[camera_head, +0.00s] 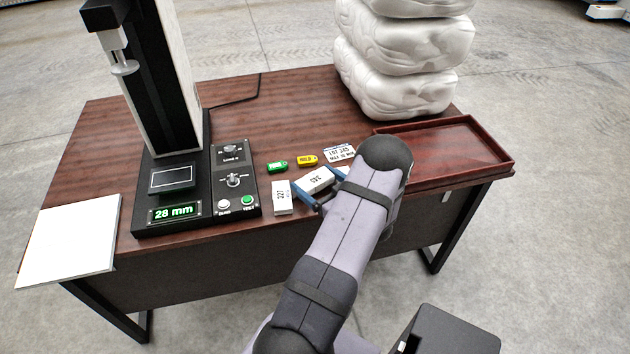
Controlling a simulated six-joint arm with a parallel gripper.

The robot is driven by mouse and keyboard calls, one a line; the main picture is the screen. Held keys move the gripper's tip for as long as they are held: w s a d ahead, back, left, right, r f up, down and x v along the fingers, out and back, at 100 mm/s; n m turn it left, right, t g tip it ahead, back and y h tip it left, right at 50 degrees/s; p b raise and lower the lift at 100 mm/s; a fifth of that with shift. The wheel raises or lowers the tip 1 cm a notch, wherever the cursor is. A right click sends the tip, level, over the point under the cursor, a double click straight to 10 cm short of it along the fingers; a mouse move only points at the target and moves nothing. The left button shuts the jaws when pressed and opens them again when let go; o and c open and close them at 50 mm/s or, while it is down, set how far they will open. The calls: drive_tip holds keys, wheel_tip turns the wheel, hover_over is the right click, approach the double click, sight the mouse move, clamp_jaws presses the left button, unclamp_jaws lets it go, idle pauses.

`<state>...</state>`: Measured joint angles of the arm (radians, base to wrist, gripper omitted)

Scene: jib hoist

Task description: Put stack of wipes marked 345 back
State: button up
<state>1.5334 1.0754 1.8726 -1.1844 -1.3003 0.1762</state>
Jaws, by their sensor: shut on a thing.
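The stack of wipes marked 345 (317,179) is a small white block, tilted in the picture, near the table's front middle. Its marking is small and hard to read from here. My gripper (318,196) has blue fingers and is shut on this stack, its arm coming in from the lower right. The arm hides part of the grip. I cannot tell whether the stack touches the table. A second white stack, seemingly marked 327 (282,197), stands just left of it. A card with printed lot text (340,153) lies behind it.
A green tag (277,166) and a yellow tag (307,160) lie behind the stacks. A black test device (236,180) with a 28 mm display stands left. An empty red-brown tray (455,150) is right. White bags (395,85) are piled at the back. A white sheet (70,240) lies left.

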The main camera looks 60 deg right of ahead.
drive_tip(key=o, duration=1)
drive_tip(key=shift+a+f, duration=0.1)
drive_tip(key=shift+f, duration=0.2)
drive_tip(key=shift+o, duration=0.2)
drive_tip(key=shift+r+p, duration=0.5)
drive_tip(key=shift+r, duration=0.05)
drive_tip(key=shift+s+r, duration=0.1)
drive_tip(key=shift+s, duration=0.2)
drive_tip(key=b+v, duration=0.1)
drive_tip(key=v, duration=1)
drive_tip(key=shift+s+r, duration=0.15)
drive_tip(key=shift+r, duration=0.05)
drive_tip(key=shift+a, duration=0.1)
